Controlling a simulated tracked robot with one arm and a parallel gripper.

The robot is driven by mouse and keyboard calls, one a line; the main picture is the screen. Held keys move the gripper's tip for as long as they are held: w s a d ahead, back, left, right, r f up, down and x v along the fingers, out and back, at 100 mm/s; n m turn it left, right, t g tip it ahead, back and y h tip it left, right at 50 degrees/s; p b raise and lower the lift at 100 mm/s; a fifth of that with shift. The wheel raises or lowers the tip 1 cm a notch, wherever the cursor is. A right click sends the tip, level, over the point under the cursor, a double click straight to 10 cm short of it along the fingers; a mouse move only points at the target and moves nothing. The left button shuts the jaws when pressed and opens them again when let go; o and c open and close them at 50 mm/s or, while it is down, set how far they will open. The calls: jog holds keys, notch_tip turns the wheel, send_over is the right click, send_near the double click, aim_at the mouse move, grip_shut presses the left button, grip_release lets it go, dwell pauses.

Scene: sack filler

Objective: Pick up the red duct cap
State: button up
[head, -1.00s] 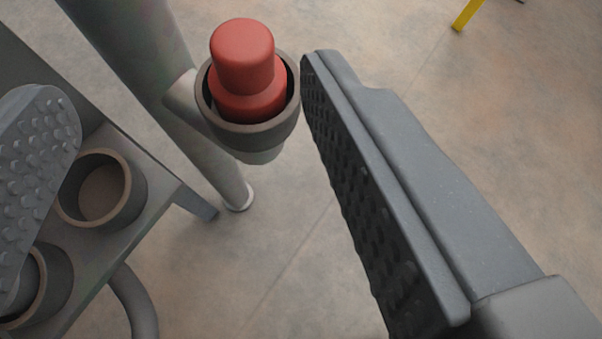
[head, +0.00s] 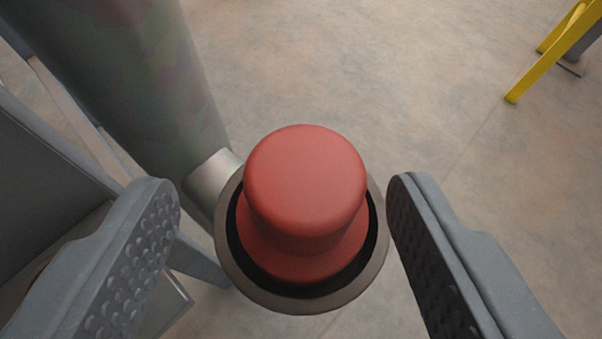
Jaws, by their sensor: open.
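The red duct cap (head: 305,190) has a rounded knob on a wider base. It sits upright in a dark-rimmed round socket (head: 300,303) in the middle of the head view. My gripper (head: 280,195) is open, with one studded finger to the left of the cap and one to the right. Neither finger appears to touch the cap, and a gap shows on each side. The lower part of the cap inside the socket is hidden.
A thick grey pipe (head: 130,80) stands close behind and left of the socket, joined to it by a short stub. Grey metal framework (head: 40,190) lies at the left, partly behind my left finger. A yellow frame (head: 545,65) stands far off at upper right. Open floor lies to the right.

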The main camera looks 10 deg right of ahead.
aim_at(304, 157)
jog(key=shift+d+b+x, duration=0.15)
jog(key=shift+b+x, duration=0.25)
jog(key=shift+x, duration=0.9)
jog(key=shift+d+b+x, duration=0.2)
jog(key=shift+b+x, duration=0.15)
jog(key=shift+x, duration=0.9)
jog(key=shift+s, duration=0.1)
jog(key=c, duration=1.1)
